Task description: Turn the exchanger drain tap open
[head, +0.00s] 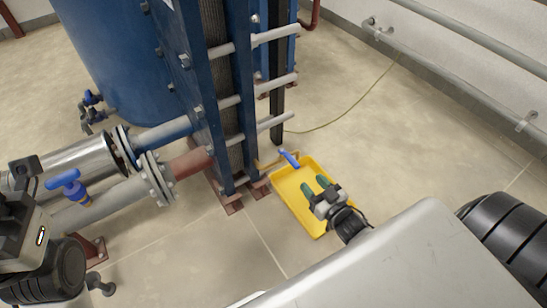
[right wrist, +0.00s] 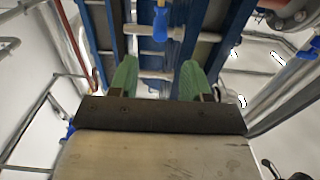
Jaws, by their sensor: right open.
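The drain tap's blue lever (head: 289,158) sits low beside the exchanger's foot, over the far end of a yellow tray. It slants down to the right in the head view. In the right wrist view a blue lever (right wrist: 160,24) hangs beyond the gap between my fingers. My right gripper (head: 315,184) is open and empty, with green fingertips, above the tray and a little short of the lever. Its two fingers also show apart in the right wrist view (right wrist: 158,72). Part of my left arm shows at the left edge, but its fingers do not.
The yellow tray (head: 284,190) lies on the floor beside the blue exchanger frame (head: 200,75). Tie bars (head: 276,122) stick out above the tap. A pipe valve with a blue handle (head: 65,182) stands at the left.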

